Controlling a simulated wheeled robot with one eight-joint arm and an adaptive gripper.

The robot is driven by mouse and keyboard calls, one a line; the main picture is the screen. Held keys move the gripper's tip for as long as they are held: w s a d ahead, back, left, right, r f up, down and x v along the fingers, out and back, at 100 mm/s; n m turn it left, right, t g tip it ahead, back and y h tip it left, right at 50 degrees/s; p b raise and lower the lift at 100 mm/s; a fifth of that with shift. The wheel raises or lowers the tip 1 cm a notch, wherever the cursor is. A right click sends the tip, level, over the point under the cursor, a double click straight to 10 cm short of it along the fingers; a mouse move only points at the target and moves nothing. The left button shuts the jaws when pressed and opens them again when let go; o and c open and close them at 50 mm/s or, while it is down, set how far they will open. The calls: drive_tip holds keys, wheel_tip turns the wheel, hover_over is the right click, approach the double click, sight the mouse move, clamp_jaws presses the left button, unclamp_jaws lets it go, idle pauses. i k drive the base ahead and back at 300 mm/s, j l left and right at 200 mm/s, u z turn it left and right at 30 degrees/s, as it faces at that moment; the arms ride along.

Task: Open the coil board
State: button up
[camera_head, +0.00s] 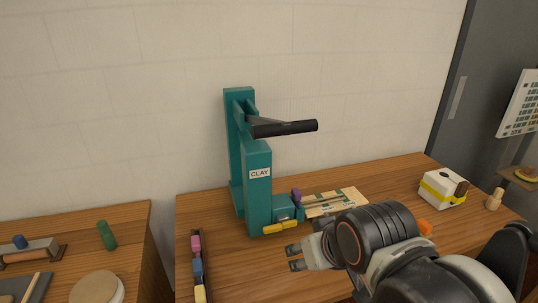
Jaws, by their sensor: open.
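A pale flat board (345,199) with green strips lies on the wooden table, right of the teal clay press; it looks like the coil board, though no label on it is readable. My arm partly hides its near edge. The teal press (258,200) stands upright, marked "CLAY", with a long dark lever handle (285,128) reaching right. Yellow pieces (281,227) and a purple piece (296,195) are at its base. My gripper (292,258) is open and empty, pointing left, in front of the press base and apart from the board.
A rack (201,291) with pink, blue and yellow pieces is at the table's left edge. A white box with a yellow band (442,188) and a small wooden figure (494,199) stand at right. An orange item (425,227) shows behind my arm. Another table (70,225) is at left.

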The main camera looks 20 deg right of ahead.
sight(318, 204)
drive_tip(key=z, duration=0.8)
drive_tip(key=i+l+u, duration=0.5)
drive_tip(key=u, duration=0.25)
